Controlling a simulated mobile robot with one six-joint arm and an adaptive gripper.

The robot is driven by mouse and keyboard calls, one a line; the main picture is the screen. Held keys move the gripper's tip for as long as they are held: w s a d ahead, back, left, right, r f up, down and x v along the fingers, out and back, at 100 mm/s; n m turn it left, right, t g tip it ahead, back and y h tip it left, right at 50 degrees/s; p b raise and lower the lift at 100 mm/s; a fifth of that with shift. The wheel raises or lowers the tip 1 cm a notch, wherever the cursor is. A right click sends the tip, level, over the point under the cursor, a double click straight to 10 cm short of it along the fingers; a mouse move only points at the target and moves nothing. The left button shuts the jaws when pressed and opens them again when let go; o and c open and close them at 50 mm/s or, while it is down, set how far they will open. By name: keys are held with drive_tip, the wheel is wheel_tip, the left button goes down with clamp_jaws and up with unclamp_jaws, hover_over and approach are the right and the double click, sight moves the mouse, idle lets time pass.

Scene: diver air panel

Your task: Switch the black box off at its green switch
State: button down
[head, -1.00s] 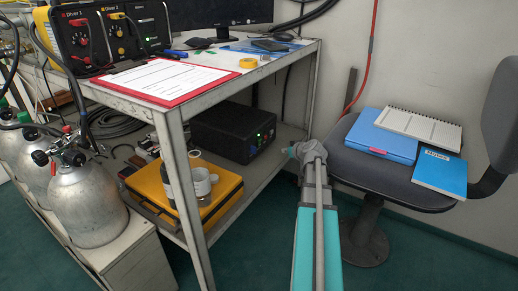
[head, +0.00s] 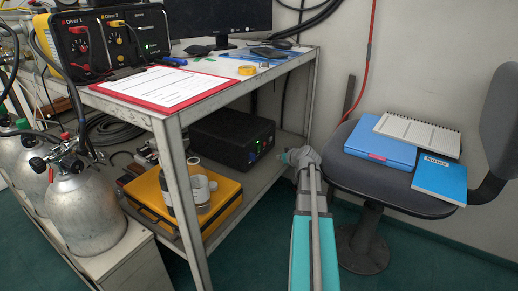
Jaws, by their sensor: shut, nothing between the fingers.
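The black box (head: 222,138) sits on the lower shelf of the metal bench, its front face turned to the right. The far end of my arm is just right of the box and the shelf edge, apart from the switch in the picture.
A yellow case (head: 222,205) with a bottle and white cups on it stands in front of the box. The bench leg (head: 183,200) is at left. A chair (head: 385,185) with blue folders stands close on the right of my arm.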

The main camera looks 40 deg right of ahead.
drive_tip(key=shift+w+a+r+p, duration=0.15)
drive_tip(key=shift+w+a, duration=0.3)
drive_tip(key=shift+w, duration=0.6)
drive_tip(key=shift+w+a+r+p, duration=0.1)
drive_tip(key=shift+w+a, duration=0.3)
drive_tip(key=shift+w, duration=0.65)
drive_tip(key=shift+w+a+r+p, duration=0.15)
drive_tip(key=shift+w+a, duration=0.3)
drive_tip(key=shift+w, duration=0.6)
drive_tip(key=shift+w+a, duration=0.1)
drive_tip(key=shift+w, duration=0.05)
drive_tip(key=shift+w+a, duration=0.1)
drive_tip(key=shift+w, duration=0.15)
drive_tip(key=shift+w+r, duration=0.1)
drive_tip(key=shift+w, duration=0.15)
drive_tip(key=shift+s, duration=0.15)
drive_tip(key=shift+s+d, duration=0.2)
drive_tip(key=shift+s, duration=0.35)
drive_tip(key=shift+s, duration=0.1)
idle(0.4)
drive_tip(key=shift+s+d+f+b, duration=0.15)
drive_tip(key=shift+s+d, duration=0.15)
drive_tip(key=shift+s, duration=0.45)
drive_tip(key=shift+s+d+f+b, duration=0.1)
drive_tip(key=shift+s+d, duration=0.25)
drive_tip(key=shift+s, duration=0.35)
drive_tip(key=shift+s+d+f+b, duration=0.15)
drive_tip(key=shift+s+d, duration=0.15)
drive_tip(key=shift+s, duration=0.45)
drive_tip(key=shift+r, duration=0.1)
